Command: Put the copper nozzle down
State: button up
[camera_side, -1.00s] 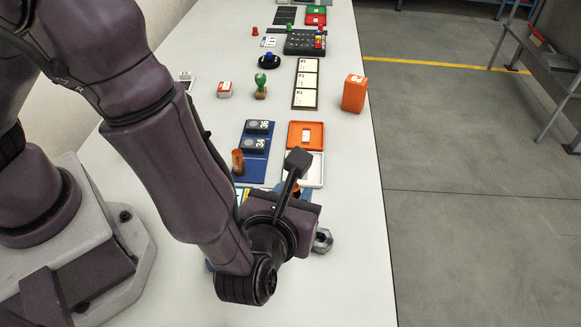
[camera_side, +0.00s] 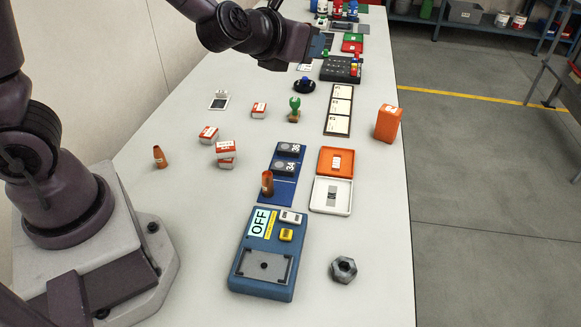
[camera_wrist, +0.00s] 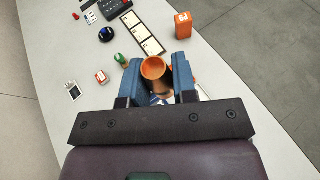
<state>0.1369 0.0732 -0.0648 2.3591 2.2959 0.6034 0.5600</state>
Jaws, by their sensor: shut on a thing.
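My gripper (camera_wrist: 154,82) shows in the wrist view with its blue fingers shut on a copper nozzle (camera_wrist: 153,68), whose round open mouth faces the camera. In the side view my gripper (camera_side: 318,45) is raised at the top, and I cannot make out the held nozzle there. A second copper nozzle (camera_side: 267,184) stands upright on the blue mat (camera_side: 283,190), beside two dark blocks. A third copper-coloured nozzle (camera_side: 160,157) stands alone on the white table at the left.
A blue device (camera_side: 268,252) reading OFF lies in front, with a hex nut (camera_side: 343,269) to its right. An open orange-and-white case (camera_side: 331,208), an orange box (camera_side: 388,123), a green stamp (camera_side: 294,109) and small red-and-white boxes (camera_side: 226,148) stand around. Bare table lies at the left.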

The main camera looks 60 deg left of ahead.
jog(key=shift+a+r, duration=0.1)
jog(key=shift+a, duration=0.5)
jog(key=a+f+n+g+y, duration=0.1)
jog(key=a+f+n+y, duration=0.1)
jog(key=a+f, duration=0.5)
jog(key=n+g+y, duration=0.8)
jog(key=n+g, duration=0.5)
jog(key=n, duration=0.1)
send_over(180, 141)
notch_tip(180, 141, down, 14)
jog(key=shift+f, duration=4.05)
jog(key=shift+f, duration=0.1)
jog(key=shift+f, duration=0.5)
jog(key=o, duration=0.9)
